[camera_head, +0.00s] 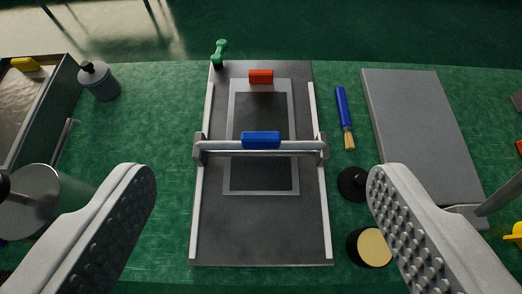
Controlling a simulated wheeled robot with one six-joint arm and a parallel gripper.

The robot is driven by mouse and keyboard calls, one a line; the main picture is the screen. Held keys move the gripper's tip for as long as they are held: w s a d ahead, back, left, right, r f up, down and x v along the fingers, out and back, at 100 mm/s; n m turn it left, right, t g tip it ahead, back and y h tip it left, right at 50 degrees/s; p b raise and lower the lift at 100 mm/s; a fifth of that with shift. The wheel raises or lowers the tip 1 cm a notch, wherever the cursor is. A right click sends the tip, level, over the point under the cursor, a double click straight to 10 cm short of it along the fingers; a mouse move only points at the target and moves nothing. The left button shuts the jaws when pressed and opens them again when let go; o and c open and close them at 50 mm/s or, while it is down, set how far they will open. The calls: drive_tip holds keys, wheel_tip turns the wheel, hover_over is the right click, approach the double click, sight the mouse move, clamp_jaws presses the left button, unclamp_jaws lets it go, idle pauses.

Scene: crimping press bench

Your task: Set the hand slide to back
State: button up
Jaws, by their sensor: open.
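The hand slide appears to be the pale crossbar with a blue grip (261,140) that spans two light rails on a dark grey base plate (265,240). It sits around the middle of the rails, over a framed dark panel (262,179). A red block (261,76) is at the far end of the plate, beyond the bar. A green lever (219,52) stands at the far left corner. My gripper (261,178) is open and empty, its ridged fingers wide apart on either side of the plate in the picture. No contact with the slide shows.
Right of the plate are a blue-handled brush (344,118), a black knob (353,183), a round tan-topped pot (370,248) and a grey slab (418,130). On the left are a grey bottle (99,80) and a metal-edged tray (66,80). Green bench shows between.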

sight(261, 135)
drive_tip(key=w+f+g, duration=0.3)
drive_tip(key=w+g, duration=0.3)
drive_tip(key=w, duration=0.2)
drive_tip(key=w+f+g, duration=0.2)
drive_tip(key=w+g, duration=0.3)
drive_tip(key=w, duration=0.3)
wheel_tip(261, 135, down, 18)
drive_tip(key=shift+r, duration=0.15)
drive_tip(key=shift+c, duration=0.3)
drive_tip(key=c, duration=1.3)
drive_tip(key=s, duration=1)
drive_tip(key=shift+s, duration=0.3)
drive_tip(key=shift+c, duration=0.2)
drive_tip(key=o, duration=1.4)
drive_tip(key=shift+s, duration=0.15)
